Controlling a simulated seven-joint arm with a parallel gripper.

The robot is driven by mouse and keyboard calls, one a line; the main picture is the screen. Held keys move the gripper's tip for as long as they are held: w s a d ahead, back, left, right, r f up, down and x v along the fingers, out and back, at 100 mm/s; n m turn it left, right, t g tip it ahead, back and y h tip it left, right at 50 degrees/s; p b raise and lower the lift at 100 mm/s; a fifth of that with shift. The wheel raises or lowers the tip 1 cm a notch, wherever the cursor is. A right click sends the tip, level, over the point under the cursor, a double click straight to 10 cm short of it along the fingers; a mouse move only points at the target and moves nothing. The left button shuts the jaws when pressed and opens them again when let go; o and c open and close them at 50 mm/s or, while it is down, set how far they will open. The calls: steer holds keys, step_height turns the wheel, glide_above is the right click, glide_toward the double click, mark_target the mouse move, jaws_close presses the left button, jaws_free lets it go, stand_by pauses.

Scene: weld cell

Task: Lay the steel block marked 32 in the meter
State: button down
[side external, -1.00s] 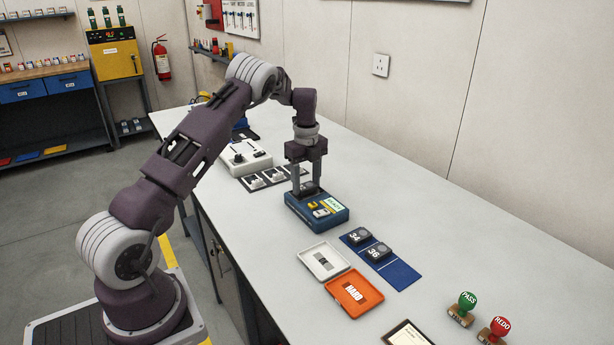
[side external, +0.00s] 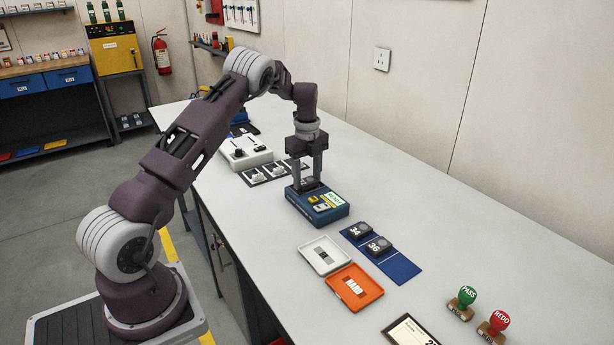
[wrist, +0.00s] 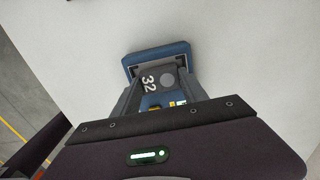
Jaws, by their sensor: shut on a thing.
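The steel block marked 32 (wrist: 160,80) is dark grey with a round spot and sits between the fingers of my gripper (wrist: 163,88) in the wrist view. My gripper is shut on it. The meter (side external: 328,212) is a blue box with a green display and a yellow part on its top. In the side view my gripper (side external: 308,182) points straight down at the far end of the meter, with the block low at the meter's top. In the wrist view the block is over the meter's recess (wrist: 140,70). I cannot tell whether it rests on the bottom.
Blocks 34 (side external: 355,230) and 36 (side external: 379,245) lie on a blue mat (side external: 401,268). A white tray (side external: 318,268) and an orange HARD tray (side external: 373,292) lie in front. Green PASS (side external: 466,296) and red REDO (side external: 499,321) stamps stand at right. A white device (side external: 262,157) stands behind.

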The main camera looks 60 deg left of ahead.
steer(key=c, duration=0.5)
jaws_free()
steer(key=shift+f, duration=0.1)
